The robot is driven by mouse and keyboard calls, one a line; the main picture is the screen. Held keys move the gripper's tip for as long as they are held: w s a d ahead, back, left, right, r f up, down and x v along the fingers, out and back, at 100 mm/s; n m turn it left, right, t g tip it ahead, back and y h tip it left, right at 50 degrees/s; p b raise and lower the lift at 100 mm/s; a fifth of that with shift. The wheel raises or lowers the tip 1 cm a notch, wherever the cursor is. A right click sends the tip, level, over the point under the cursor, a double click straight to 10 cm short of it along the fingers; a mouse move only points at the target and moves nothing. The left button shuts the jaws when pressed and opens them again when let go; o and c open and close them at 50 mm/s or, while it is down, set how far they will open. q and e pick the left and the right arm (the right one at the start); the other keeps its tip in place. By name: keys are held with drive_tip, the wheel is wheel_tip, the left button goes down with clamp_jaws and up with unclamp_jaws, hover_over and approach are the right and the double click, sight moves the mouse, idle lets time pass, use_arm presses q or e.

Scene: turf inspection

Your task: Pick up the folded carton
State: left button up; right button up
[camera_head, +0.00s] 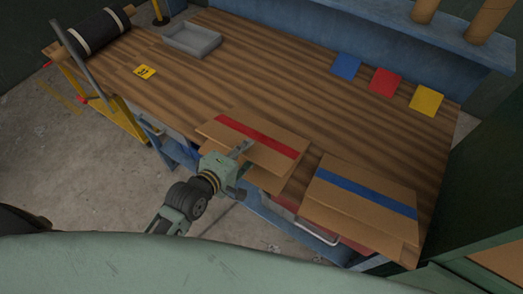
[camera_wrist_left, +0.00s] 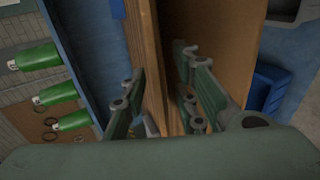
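Two flat folded cartons lie at the table's near edge in the head view. One has a red stripe (camera_head: 225,123); the other has a blue stripe (camera_head: 355,207). My left gripper (camera_head: 242,151) is at the red-striped carton's near edge, with a finger over its top face. In the left wrist view the gripper (camera_wrist_left: 163,100) has its fingers apart, one on each side of brown board (camera_wrist_left: 212,35) edges. Whether either finger touches the board is unclear. The lower finger is hidden in the head view. My right gripper is not in view.
The wooden table (camera_head: 265,75) is mostly clear in the middle. A grey tray (camera_head: 192,40), black roll (camera_head: 97,32) and yellow tag (camera_head: 145,72) are toward the left. Blue, red and yellow squares (camera_head: 385,81) lie at the back right. Green cylinders (camera_wrist_left: 55,97) show in the wrist view.

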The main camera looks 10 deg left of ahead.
sight(256, 140)
use_arm(q)
drive_tip(key=x, duration=0.3)
drive_tip(key=shift+w+a+r+p, duration=0.1)
drive_tip(key=shift+w+a+p, duration=0.05)
drive_tip(key=shift+p, duration=0.25)
drive_tip(key=x, duration=0.3)
drive_tip(key=shift+d+p, duration=0.2)
drive_tip(key=shift+p, duration=0.1)
drive_tip(key=shift+w+f, duration=0.3)
clamp_jaws()
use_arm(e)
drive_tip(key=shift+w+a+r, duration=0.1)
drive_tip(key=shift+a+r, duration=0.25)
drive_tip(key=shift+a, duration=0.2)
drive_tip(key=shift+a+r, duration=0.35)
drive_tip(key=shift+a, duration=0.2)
use_arm(q)
drive_tip(key=shift+r, duration=0.1)
